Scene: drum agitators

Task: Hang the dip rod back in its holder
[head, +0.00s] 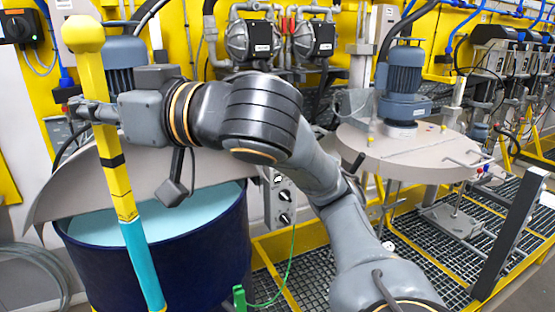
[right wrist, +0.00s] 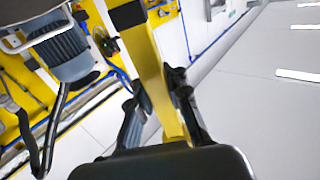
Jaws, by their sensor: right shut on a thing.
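The dip rod (head: 113,170) is a long yellow rod with a round yellow knob on top, black bands and a cyan lower part. It is slightly tilted, and its lower end runs out of the bottom of the head view. My right gripper (head: 98,112) is shut on the yellow upper part, below the knob. In the right wrist view the yellow rod (right wrist: 163,85) passes between the two dark fingers of my right gripper (right wrist: 160,108). I cannot make out the rod's holder in either view. My left gripper is not in view.
A dark blue drum (head: 165,268) with light blue liquid and a partly raised grey lid (head: 60,182) stands behind the rod. The cyan part crosses in front of its wall. Grating (head: 310,270) covers the floor between.

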